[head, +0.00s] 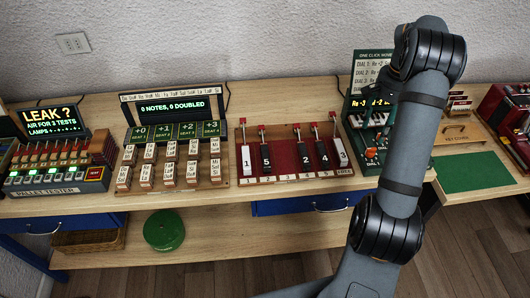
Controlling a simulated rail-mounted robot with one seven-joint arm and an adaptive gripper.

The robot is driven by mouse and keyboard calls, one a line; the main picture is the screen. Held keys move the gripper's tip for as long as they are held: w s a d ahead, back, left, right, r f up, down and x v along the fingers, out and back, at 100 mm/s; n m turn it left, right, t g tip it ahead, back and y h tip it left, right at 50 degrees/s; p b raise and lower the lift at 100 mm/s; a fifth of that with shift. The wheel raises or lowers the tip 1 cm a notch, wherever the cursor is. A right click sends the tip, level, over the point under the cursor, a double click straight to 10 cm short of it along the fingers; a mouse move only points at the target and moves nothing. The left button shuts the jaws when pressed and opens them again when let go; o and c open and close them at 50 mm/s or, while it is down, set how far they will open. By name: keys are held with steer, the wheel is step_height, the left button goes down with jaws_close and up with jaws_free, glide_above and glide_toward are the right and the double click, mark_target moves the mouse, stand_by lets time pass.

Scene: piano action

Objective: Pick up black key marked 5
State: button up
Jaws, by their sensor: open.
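The black key marked 5 (265,158) sits in the red key bed (284,158) on the bench, second from the left, just right of the white key marked 1 (246,159). Farther right are the black key marked 2 (306,159), the black key marked 4 (322,155) and the white key marked 3 (340,153). A gap lies between keys 5 and 2. My arm rises at the right of the head view, well right of key 5.
A note display with several small key blocks (170,165) stands left of the key bed. The pallet tester (55,178) is at far left. A green dial panel (368,130) stands right, partly behind my arm. Red hammer-like uprights (297,131) stand behind the keys.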

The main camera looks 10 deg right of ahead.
steer(key=w+a+r+n+p, duration=0.1)
steer(key=w+a+n, duration=0.15)
steer(key=a, duration=0.55)
steer(key=w+a+n+p, duration=0.1)
steer(key=w+a, duration=0.3)
steer(key=a, duration=0.3)
steer(key=n, duration=0.4)
glide_above(267, 152)
step_height(267, 152, down, 4)
steer(key=shift+s+d+r+p, duration=0.15)
steer(key=shift+p, duration=0.3)
steer(key=f, duration=0.3)
steer(key=shift+w+f, duration=0.2)
steer(key=shift+f, duration=0.15)
steer(key=shift+f+p, duration=1.35)
steer(key=shift+f, duration=1.6)
steer(key=shift+s, duration=0.1)
steer(key=c, duration=0.3)
